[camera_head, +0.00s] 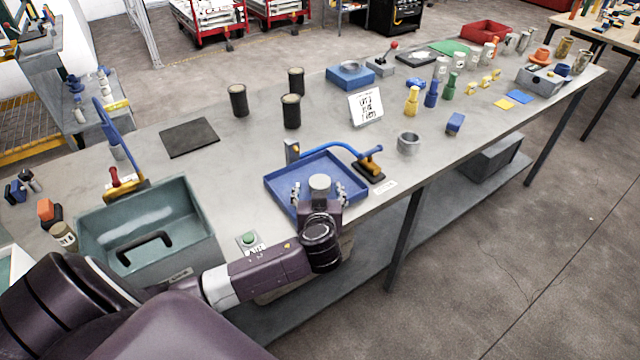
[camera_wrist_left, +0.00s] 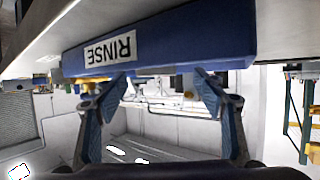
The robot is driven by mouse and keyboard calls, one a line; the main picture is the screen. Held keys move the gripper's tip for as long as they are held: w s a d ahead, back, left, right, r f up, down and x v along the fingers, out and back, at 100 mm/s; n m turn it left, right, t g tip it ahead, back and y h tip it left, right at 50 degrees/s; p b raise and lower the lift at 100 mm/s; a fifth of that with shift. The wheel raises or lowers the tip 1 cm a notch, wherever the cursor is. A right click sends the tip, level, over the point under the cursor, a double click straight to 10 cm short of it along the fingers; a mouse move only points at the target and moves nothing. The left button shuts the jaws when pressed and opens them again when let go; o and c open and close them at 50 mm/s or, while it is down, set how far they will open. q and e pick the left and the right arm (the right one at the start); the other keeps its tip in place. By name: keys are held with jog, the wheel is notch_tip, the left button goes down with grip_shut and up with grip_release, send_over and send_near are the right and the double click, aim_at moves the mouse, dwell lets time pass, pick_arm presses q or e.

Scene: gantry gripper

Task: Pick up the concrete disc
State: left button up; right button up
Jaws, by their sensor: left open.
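A light grey round disc (camera_head: 320,183), which looks like the concrete disc, shows at the blue tray (camera_head: 283,184) near the front edge of the bench. My left gripper (camera_head: 319,191) is open, and in the head view its two fingers show on either side of the disc, apart from it. No disc can be made out there. Whether the disc rests on the tray floor is hard to tell. My right gripper is not in view.
A green-grey bin (camera_head: 200,235) stands left of the tray, with a green button (camera_head: 248,238) between them. A grey ring (camera_head: 408,143) and black cups (camera_head: 291,110) stand farther off. Bare bench lies behind the tray.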

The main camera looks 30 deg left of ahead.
aim_at(320, 184)
pick_arm(q)
jog(key=x, duration=0.2)
jog(key=p+x, duration=0.1)
jog(key=x, duration=0.1)
jog(key=shift+w+d, duration=0.2)
jog(key=shift+d, duration=0.05)
jog(key=shift+w+a+f+p, duration=0.2)
jog(key=shift+w+p, duration=0.1)
jog(key=shift+c, duration=0.8)
jog(key=c, duration=1)
jog(key=shift+c, duration=1.2)
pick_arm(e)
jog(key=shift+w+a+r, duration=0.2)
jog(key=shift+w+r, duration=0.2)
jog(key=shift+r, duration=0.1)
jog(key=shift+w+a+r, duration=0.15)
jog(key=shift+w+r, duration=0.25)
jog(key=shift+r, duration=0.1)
